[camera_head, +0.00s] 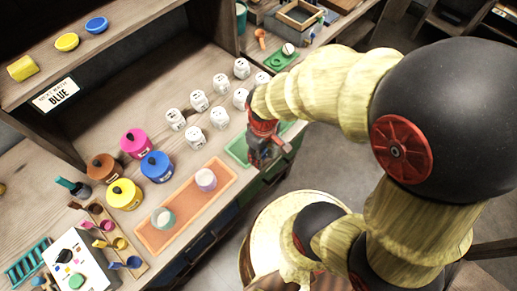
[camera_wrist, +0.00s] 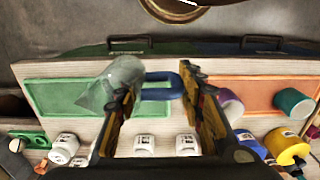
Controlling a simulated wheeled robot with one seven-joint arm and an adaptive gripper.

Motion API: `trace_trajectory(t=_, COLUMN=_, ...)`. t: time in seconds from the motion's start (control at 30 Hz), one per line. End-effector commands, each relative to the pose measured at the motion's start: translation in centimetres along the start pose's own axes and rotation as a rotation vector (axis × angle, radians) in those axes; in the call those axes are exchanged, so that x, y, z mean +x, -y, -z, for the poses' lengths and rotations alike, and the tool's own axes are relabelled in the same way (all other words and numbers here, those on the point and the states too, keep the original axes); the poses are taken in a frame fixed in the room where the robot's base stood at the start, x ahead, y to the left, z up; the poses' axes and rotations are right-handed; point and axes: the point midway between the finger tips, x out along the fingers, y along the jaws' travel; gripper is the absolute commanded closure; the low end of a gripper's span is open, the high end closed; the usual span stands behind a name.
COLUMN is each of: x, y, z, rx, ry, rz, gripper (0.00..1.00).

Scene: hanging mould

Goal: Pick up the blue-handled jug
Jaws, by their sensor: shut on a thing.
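The jug (camera_wrist: 112,82) is clear grey, with a blue handle (camera_wrist: 157,84), in the wrist view. The handle lies between the two fingers of my gripper (camera_wrist: 158,92), which is shut on it. The jug's body is to the left of the left finger, tilted in the picture and partly hidden by that finger. It is over the green mat (camera_wrist: 60,92); I cannot tell whether it touches it. In the head view my gripper (camera_head: 262,150) points down at the green mat (camera_head: 238,148), and the jug cannot be made out there.
An orange mat (camera_head: 160,240) holds a purple-and-white cup (camera_head: 206,180) and a green-and-white cup (camera_head: 163,219). Several white jars (camera_head: 219,117) stand behind. Coloured lidded pots, including a blue one (camera_head: 157,167), stand at left. A round stool (camera_head: 262,235) is in front of the bench.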

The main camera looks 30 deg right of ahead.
Motion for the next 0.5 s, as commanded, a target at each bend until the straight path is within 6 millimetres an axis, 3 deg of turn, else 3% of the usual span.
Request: trace_trajectory(t=0.5, x=-0.8, y=0.5, z=-1.7, rx=0.000, ry=0.000, rz=0.000, gripper=0.98)
